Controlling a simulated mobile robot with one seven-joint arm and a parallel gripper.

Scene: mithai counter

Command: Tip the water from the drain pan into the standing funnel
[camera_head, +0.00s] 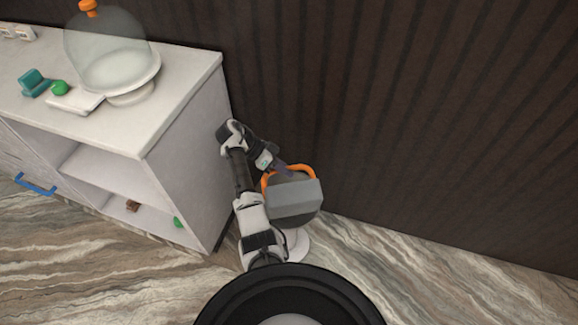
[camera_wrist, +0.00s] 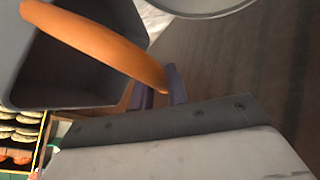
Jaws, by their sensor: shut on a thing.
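The grey drain pan (camera_head: 293,197) with its orange loop handle hangs in front of the dark wall, right of the counter. My gripper (camera_head: 283,168) is shut on the orange handle; in the wrist view its purple fingertips (camera_wrist: 160,90) grip the handle (camera_wrist: 95,40). The pan's dark hollow (camera_wrist: 70,65) shows there, and I see no water in it. The standing funnel is mostly hidden under the pan; its pale round foot (camera_head: 297,243) shows on the floor. A grey round rim (camera_wrist: 205,8) in the wrist view looks like the funnel's. Whether pan and funnel touch is unclear.
A white counter (camera_head: 185,85) stands close left of my arm, with a glass dome (camera_head: 105,50), teal and green items on top and open shelves below. A dark ribbed wall (camera_head: 430,110) rises behind the pan. The marbled floor to the right is clear.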

